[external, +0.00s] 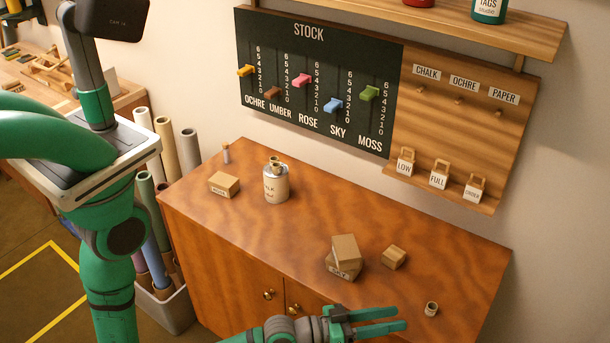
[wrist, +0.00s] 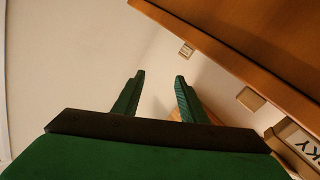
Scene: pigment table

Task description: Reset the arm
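My green gripper (external: 403,319) is at the bottom of the external view, at the front edge of the wooden cabinet. Its two fingers point right and stand apart with nothing between them. In the wrist view my gripper (wrist: 159,76) also shows two separated, empty fingers. The green forearm runs out of the bottom of the external view. Whether the fingers are above the cabinet top or in front of it is hard to tell.
On the cabinet top (external: 300,230) stand a labelled jug (external: 276,185), a small box (external: 224,185), two stacked boxes (external: 345,253), a small block (external: 394,257) and a small cup (external: 431,309). The stock board (external: 330,50) hangs behind. The cabinet top's middle is clear.

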